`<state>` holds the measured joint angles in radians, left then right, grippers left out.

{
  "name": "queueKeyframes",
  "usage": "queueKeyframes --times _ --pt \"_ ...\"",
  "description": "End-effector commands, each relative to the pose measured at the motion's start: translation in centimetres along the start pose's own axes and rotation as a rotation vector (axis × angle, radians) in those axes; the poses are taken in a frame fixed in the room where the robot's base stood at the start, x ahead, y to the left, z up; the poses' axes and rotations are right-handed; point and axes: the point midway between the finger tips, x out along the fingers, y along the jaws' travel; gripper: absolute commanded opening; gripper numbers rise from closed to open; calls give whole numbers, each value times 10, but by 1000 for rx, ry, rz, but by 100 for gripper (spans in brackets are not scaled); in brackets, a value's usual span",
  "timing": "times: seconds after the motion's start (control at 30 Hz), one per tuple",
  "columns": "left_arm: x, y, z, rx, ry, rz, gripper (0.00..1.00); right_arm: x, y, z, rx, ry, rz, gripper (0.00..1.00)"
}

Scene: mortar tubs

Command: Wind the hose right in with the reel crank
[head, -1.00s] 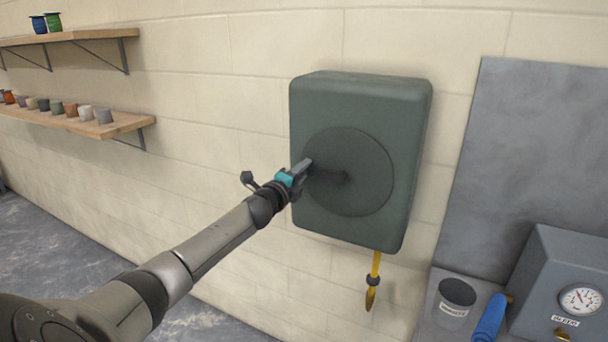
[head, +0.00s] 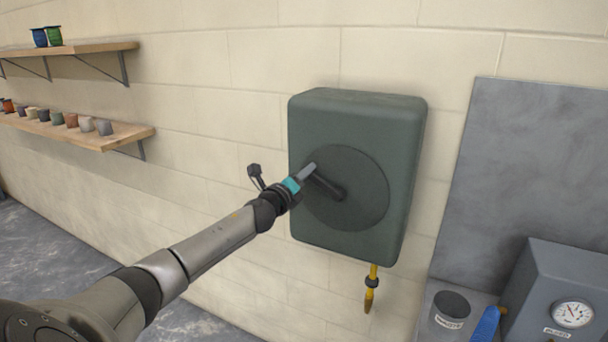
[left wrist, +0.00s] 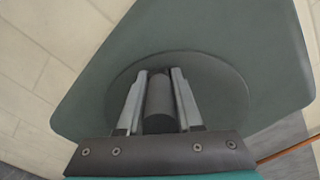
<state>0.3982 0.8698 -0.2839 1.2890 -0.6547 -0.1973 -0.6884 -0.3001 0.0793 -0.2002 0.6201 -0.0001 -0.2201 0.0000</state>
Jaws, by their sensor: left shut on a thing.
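The hose reel is a dark green box (head: 400,165) on the block wall, with a round dark disc (head: 365,185) on its front. The crank (head: 327,188) reaches from the disc's middle up and left to its handle. My left gripper (head: 306,174) is at the handle's end, at the disc's upper left. In the left wrist view the dark cylindrical crank handle (left wrist: 159,103) lies between the two fingers of my left gripper (left wrist: 160,85), which is shut on it. A short yellow hose end (head: 372,285) with a dark collar hangs below the box. My right gripper is not in view.
A bench at lower right holds a dark labelled tub (head: 451,309), a blue roll (head: 486,325) and a grey box with a gauge (head: 571,313). A grey panel (head: 530,165) stands behind. Shelves (head: 95,135) with small pots are on the left wall.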

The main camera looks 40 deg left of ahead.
Motion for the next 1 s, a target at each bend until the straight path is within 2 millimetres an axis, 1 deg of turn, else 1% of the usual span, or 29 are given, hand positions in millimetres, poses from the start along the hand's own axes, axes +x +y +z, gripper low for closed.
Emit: queueKeyframes --times 0.23,0.27,0.47,0.5,0.77,0.87,1.0 --pt "0 0 0 6 0 0 0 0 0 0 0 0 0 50" --pt "0 0 0 6 0 0 38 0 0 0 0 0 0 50" --pt "0 0 0 3 0 0 60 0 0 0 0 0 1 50" --pt "0 0 0 2 0 0 62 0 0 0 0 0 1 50" --pt "-1 0 0 0 0 0 62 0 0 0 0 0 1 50" --pt "-4 0 0 0 1 0 62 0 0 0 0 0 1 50" --pt "-16 2 0 1 1 1 62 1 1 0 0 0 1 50"
